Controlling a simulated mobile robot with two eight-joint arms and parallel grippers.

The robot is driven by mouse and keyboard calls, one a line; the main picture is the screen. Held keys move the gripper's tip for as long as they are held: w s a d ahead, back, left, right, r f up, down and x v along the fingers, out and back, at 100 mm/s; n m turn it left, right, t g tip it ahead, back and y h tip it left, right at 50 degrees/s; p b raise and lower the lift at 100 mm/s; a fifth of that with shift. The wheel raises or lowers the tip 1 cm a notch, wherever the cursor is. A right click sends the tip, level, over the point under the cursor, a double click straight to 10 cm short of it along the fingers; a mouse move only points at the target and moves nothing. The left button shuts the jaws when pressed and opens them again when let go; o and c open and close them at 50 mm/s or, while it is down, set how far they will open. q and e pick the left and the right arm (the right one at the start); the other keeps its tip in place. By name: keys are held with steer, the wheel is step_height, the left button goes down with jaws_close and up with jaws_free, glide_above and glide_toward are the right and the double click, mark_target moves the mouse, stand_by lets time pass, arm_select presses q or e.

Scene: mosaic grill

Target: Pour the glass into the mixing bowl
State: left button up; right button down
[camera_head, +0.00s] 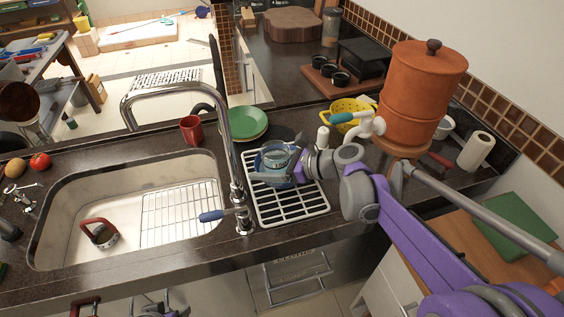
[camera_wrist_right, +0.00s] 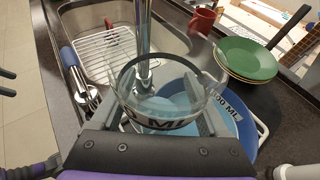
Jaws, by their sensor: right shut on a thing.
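My right gripper (camera_head: 268,177) is shut on a clear glass (camera_head: 278,156) with dark lettering. In the right wrist view the glass (camera_wrist_right: 124,88) stands between the fingers (camera_wrist_right: 168,108), with its open rim visible. Glass and fingers hide much of the bowl. The glass looks roughly upright; I cannot tell what it contains. A grey part at the bottom edge of the head view may be my left gripper (camera_head: 160,307); its jaws are unclear.
The bowl is over a white drying rack (camera_head: 300,208) beside the sink (camera_head: 60,225). The tall faucet (camera_head: 236,165) stands close to the left. Green plates (camera_head: 246,122) and a red mug (camera_head: 191,131) are behind. An orange dispenser (camera_head: 415,95) and yellow colander (camera_head: 347,108) stand right.

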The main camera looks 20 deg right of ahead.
mark_target(265, 155)
steer(key=shift+r+p, duration=1.35)
steer(key=shift+r, duration=0.75)
